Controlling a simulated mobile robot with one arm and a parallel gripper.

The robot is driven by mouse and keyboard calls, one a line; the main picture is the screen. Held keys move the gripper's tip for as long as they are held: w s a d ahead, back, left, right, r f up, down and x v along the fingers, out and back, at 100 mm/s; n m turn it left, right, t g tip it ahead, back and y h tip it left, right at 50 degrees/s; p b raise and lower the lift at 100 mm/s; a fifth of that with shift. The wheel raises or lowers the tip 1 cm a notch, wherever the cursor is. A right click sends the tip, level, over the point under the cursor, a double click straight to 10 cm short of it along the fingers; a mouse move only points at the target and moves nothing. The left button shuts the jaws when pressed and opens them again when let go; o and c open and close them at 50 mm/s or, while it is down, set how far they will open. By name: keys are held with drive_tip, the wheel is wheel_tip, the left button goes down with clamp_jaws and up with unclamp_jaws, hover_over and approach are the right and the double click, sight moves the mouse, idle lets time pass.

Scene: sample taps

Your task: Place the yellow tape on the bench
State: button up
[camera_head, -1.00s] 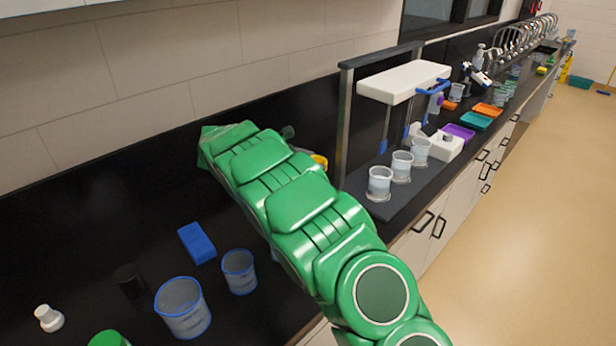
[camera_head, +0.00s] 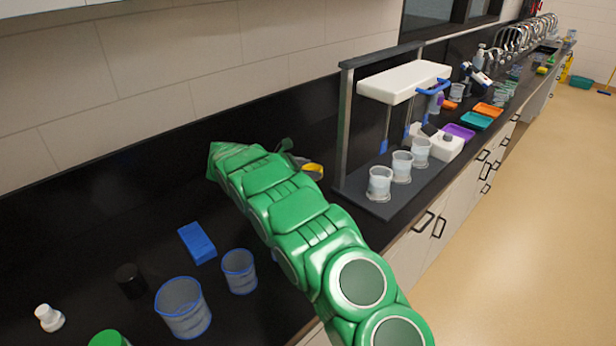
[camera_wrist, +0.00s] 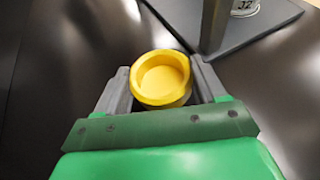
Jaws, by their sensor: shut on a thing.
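The yellow tape (camera_wrist: 161,78) is a round yellow roll. It sits between the two grey fingers of my gripper (camera_wrist: 160,85) in the wrist view, and the gripper is shut on it. In the head view the yellow tape (camera_head: 313,168) shows as a small yellow piece just beyond my green arm, with most of my gripper (camera_head: 300,158) hidden behind the arm. The black bench (camera_head: 80,240) lies below. I cannot tell whether the tape touches its surface.
A dark stand with a metal post (camera_head: 345,130) and several cups is right of my gripper; its base (camera_wrist: 265,20) shows in the wrist view. A blue block (camera_head: 197,243), a beaker (camera_head: 183,308), a smaller beaker (camera_head: 239,272) and a black cylinder (camera_head: 130,281) stand left. The back left bench is clear.

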drive_tip(key=shift+f, duration=1.35)
drive_tip(key=shift+f, duration=0.1)
drive_tip(key=o, duration=1.1)
drive_tip(key=shift+o, duration=0.2)
drive_tip(key=v, duration=1.2)
drive_tip(key=shift+r, duration=0.2)
